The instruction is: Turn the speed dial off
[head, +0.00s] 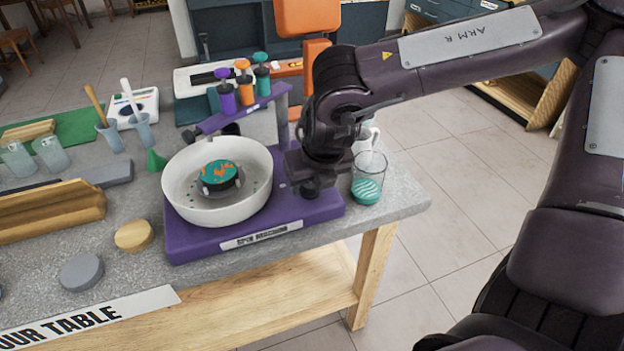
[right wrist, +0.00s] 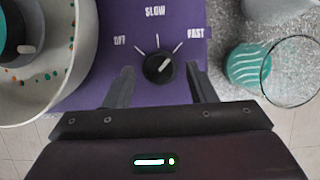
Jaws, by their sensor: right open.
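The spin machine's purple base (head: 190,246) stands at the table's front right, with a white bowl (head: 178,199) on it. A teal and orange round piece (head: 219,175) sits in the bowl. In the right wrist view, the black speed dial (right wrist: 159,67) is on the purple panel, marked OFF at left, SLOW at top and FAST at right. Its white mark seems to point up and right, toward the FAST side. My right gripper (right wrist: 160,85) is open, its fingers left and right of the dial, apart from it. In the head view my wrist hides the dial. My left gripper is out of view.
A clear glass (head: 369,168) and a teal striped disc (head: 366,191) are close right of the base, near the table's edge. A purple rack holds several bottles (head: 243,83) behind the bowl. A wooden disc (head: 134,236) and a grey disc (head: 82,272) lie left.

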